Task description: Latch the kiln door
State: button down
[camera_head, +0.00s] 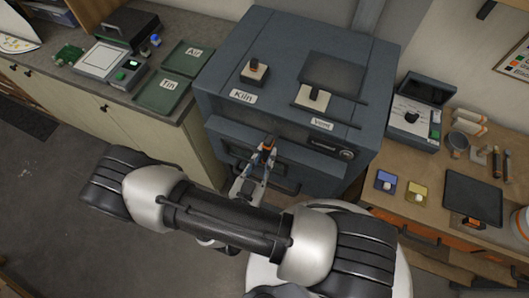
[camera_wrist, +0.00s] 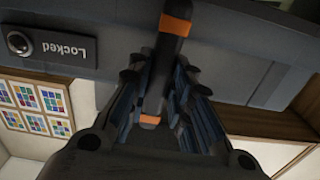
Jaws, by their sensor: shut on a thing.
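The kiln (camera_head: 222,88) is a large dark blue-grey box in the middle of the head view. Its front carries a "Locked" label (camera_head: 322,146) beside a round lock-like fitting (camera_head: 346,154); the label also shows upside down in the wrist view (camera_wrist: 66,49). A black latch handle with orange bands (camera_wrist: 176,25) sits between my fingers in the wrist view, and its orange end (camera_head: 268,143) shows in the head view. My gripper (camera_head: 261,160) is shut on this handle at the kiln front. The handle's mount is partly hidden, and my arm covers the lower front.
Switches labelled Kiln (camera_head: 254,71) and Vent (camera_head: 312,97) stand on the kiln top. A left counter holds green trays (camera_head: 163,94). The right bench holds a meter box (camera_head: 412,116), blue and yellow pads and a dark tray (camera_head: 472,198).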

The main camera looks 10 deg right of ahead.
jog(key=shift+f+n, duration=0.1)
jog(key=shift+n, duration=0.2)
jog(key=c, duration=1.4)
grip_release()
jog(key=shift+c, duration=0.2)
jog(key=v, duration=1.2)
